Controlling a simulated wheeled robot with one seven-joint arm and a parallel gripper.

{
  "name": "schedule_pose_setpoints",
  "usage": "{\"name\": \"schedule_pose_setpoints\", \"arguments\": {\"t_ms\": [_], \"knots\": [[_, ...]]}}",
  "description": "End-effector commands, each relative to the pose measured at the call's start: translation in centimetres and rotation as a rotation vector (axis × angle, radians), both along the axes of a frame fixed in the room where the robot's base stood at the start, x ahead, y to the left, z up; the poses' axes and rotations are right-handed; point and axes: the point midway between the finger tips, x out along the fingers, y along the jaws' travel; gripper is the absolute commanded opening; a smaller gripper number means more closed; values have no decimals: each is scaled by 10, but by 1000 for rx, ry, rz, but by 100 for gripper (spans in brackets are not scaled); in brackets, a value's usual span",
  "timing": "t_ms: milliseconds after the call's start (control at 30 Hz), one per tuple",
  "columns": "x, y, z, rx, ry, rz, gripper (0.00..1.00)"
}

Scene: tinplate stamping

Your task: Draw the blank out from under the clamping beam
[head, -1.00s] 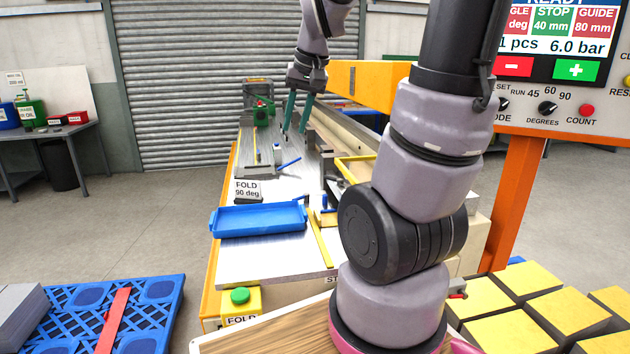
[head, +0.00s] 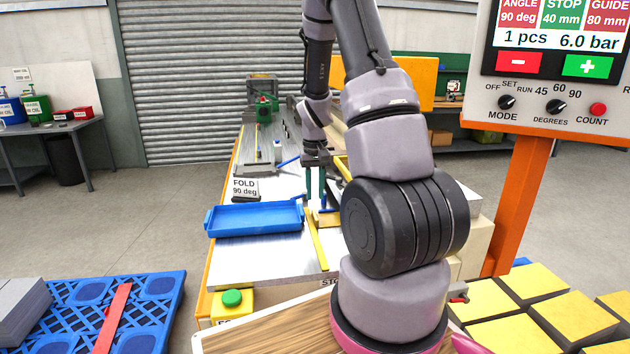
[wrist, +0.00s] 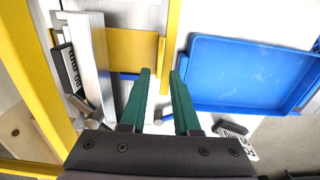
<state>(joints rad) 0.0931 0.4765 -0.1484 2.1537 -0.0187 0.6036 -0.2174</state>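My gripper (head: 315,198) is open and empty, its two green fingers pointing down over the near part of the folding bench. In the wrist view the fingertips (wrist: 161,80) are apart, with a narrow yellow strip (wrist: 168,62) showing between and beyond them. A flat brass-yellow plate (wrist: 132,50), seemingly the blank, lies left of the strip. Its left edge meets a long silver bar (wrist: 90,55), seemingly the clamping beam; I cannot tell how far it reaches beneath. The plate also shows in the head view (head: 328,219), partly hidden by my arm.
A blue tray (head: 214,221) lies on the bench left of my gripper and close to the right finger in the wrist view (wrist: 188,75). A FOLD 90 deg sign (head: 244,188) stands behind it. A green button (head: 232,298) is at the front. Bare bench lies before the tray.

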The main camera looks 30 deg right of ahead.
Motion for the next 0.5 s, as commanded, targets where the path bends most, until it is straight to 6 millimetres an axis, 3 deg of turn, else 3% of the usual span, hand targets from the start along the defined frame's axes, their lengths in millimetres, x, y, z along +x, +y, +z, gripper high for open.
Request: {"name": "schedule_pose_setpoints", "arguments": {"t_ms": [233,500], "knots": [[-1,0,-44,1,3,0,30],[0,0,-66,0,-1,0,30]]}}
